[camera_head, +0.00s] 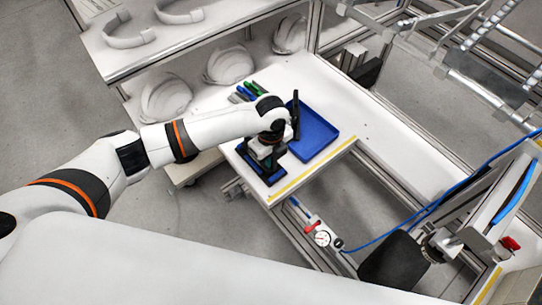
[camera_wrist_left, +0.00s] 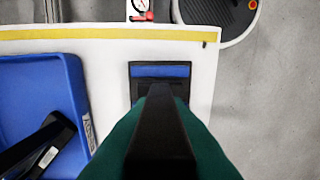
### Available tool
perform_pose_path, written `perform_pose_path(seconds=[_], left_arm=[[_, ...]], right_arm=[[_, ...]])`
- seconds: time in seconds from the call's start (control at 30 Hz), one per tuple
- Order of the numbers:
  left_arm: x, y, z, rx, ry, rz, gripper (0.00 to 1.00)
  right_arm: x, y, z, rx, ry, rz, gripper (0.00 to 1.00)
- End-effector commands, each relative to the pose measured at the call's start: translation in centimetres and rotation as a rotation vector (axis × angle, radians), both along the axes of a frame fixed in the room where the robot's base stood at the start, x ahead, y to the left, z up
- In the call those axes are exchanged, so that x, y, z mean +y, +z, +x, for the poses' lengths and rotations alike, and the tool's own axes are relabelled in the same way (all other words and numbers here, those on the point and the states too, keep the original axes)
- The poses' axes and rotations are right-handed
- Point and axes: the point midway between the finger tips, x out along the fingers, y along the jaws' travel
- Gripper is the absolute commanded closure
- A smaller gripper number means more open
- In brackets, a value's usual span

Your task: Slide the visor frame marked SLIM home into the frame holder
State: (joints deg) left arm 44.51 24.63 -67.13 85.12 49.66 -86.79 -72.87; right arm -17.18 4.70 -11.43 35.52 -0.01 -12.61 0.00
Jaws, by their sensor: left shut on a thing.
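My left gripper (camera_head: 267,152) is over the near left corner of the white worktop, shut on a dark green curved frame (camera_wrist_left: 205,145). In the left wrist view, a black finger of the left gripper (camera_wrist_left: 160,140) crosses the frame's middle. No SLIM marking on it is readable. The blue and black frame holder (camera_head: 264,178) sits on the worktop directly below. My right gripper is out of view.
A blue tray (camera_head: 318,134) stands right of the holder with a black labelled part (camera_wrist_left: 35,150) in it. Blue and green parts (camera_head: 245,92) lie behind the arm. White helmet shells (camera_head: 228,65) line the shelf. A yellow strip (camera_head: 310,170) marks the worktop's front edge; a gauge (camera_head: 322,238) is beyond.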

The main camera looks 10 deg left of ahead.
Motion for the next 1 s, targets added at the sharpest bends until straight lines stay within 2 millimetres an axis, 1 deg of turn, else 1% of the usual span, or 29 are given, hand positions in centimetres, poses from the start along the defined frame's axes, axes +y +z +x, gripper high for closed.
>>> perform_pose_path(seconds=[0.3,0.77,1.0], left_arm=[[-0.03,0.16,0.01,-0.001,0.000,-0.001,1.00],[-0.03,0.04,0.02,-0.001,0.000,-0.001,1.00],[-0.02,0.16,0.01,-0.001,0.000,-0.001,1.00]], right_arm=[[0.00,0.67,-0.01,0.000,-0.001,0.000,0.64],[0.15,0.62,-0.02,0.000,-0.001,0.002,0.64],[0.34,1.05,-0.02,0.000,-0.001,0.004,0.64]])
